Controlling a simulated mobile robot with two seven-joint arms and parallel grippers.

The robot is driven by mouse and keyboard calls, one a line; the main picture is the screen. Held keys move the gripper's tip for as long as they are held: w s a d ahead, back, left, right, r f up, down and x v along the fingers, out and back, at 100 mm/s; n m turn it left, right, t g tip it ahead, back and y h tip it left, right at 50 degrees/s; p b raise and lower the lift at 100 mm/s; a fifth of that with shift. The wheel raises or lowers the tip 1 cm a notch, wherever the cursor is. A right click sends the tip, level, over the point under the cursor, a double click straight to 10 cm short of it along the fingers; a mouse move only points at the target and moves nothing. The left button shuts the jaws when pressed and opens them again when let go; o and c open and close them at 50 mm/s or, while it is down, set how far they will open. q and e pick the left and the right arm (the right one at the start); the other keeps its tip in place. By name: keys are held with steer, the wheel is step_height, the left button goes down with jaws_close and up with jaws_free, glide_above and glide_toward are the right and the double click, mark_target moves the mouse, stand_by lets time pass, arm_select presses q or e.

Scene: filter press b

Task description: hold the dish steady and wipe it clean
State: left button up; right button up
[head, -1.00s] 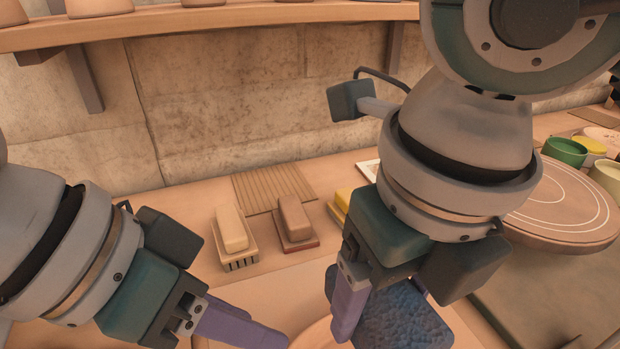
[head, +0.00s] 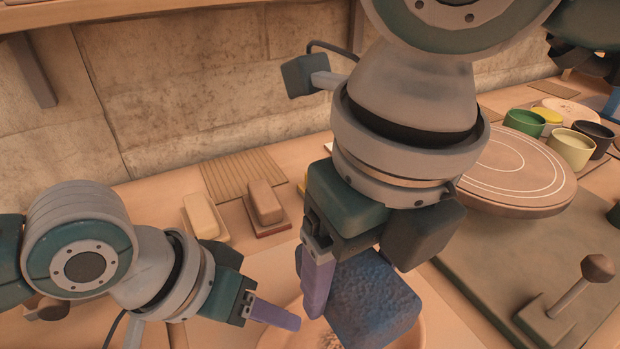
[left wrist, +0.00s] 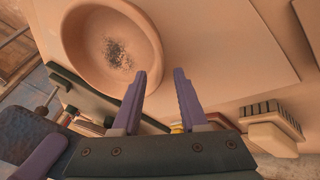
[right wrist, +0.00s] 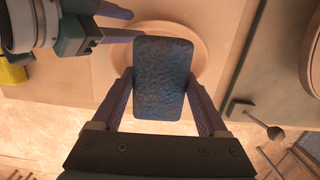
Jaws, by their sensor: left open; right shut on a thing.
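The dish (left wrist: 78,75) is a round tan bowl with a dark speckled patch (left wrist: 118,54) inside, seen in the left wrist view. In the head view the dish (head: 413,335) is at the bottom, mostly covered. My right gripper (head: 322,262) is shut on a blue sponge (head: 372,305) above the dish; the sponge hides much of the dish in the right wrist view (right wrist: 162,80). I cannot tell if the sponge touches it. My left gripper (left wrist: 160,82) is open at the dish's rim, one finger overlapping the rim and the other outside it. Contact is unclear.
A cream brush (head: 203,214) and a brown block (head: 265,202) stand behind the dish near a slatted mat (head: 243,175). At right are a round wheel disc (head: 515,165), several small pots (head: 524,122) and a knobbed lever (head: 570,295) on a grey board.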

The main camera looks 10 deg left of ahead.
arm_select(q)
steer(key=shift+w+d+f, duration=0.1)
steer(key=shift+d+f, duration=0.05)
steer(key=shift+f, duration=0.2)
jaws_close()
stand_by(1.3)
